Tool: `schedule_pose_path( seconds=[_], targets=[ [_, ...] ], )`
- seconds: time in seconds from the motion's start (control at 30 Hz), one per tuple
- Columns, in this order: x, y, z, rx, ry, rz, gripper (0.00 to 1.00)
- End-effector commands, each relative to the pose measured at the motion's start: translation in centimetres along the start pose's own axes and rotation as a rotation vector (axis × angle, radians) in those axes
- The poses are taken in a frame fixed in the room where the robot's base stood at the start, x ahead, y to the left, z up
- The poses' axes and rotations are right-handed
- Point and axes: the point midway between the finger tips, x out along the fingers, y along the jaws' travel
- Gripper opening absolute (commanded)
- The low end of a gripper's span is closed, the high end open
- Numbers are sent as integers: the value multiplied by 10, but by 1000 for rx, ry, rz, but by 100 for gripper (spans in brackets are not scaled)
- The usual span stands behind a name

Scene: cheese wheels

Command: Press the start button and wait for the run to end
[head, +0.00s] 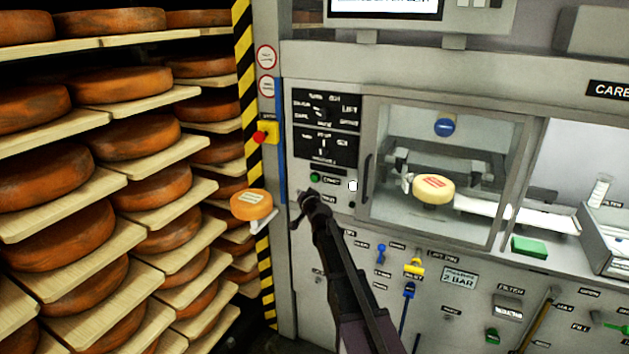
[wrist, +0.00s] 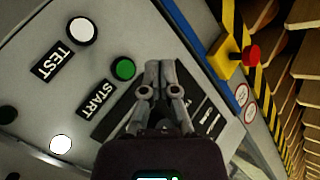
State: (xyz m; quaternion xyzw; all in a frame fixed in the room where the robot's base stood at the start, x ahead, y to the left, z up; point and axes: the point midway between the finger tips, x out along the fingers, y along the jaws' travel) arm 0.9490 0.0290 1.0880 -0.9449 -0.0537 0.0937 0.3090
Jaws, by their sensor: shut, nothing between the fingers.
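The green start button (head: 315,178) sits on the grey machine panel, below two black dial plates. In the wrist view the green button (wrist: 123,68) is beside a black START label (wrist: 95,108). My gripper (head: 305,192) is shut and empty in front of the panel, just below the button in the head view. In the wrist view its closed fingertips (wrist: 159,66) are just right of the button; I cannot tell whether they touch the panel. A white button (wrist: 81,31) with a TEST label (wrist: 53,62) is farther left in the wrist view. A lit white lamp (head: 353,186) shows right of the start button.
A red emergency button on a yellow box (head: 268,132) is on the striped post. Shelves of orange cheese wheels (head: 45,182) fill the left. A small cheese wheel (head: 433,189) is inside the windowed chamber (head: 372,215). Coloured valves (head: 414,267) line the lower panel.

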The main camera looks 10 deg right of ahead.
Motion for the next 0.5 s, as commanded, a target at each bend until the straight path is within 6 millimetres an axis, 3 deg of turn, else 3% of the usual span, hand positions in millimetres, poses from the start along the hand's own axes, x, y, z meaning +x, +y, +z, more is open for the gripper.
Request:
schedule_pose_path(
  seconds=[0.5],
  targets=[
    [37, 26, -26, 1, 1, 1, 0]
  ],
)
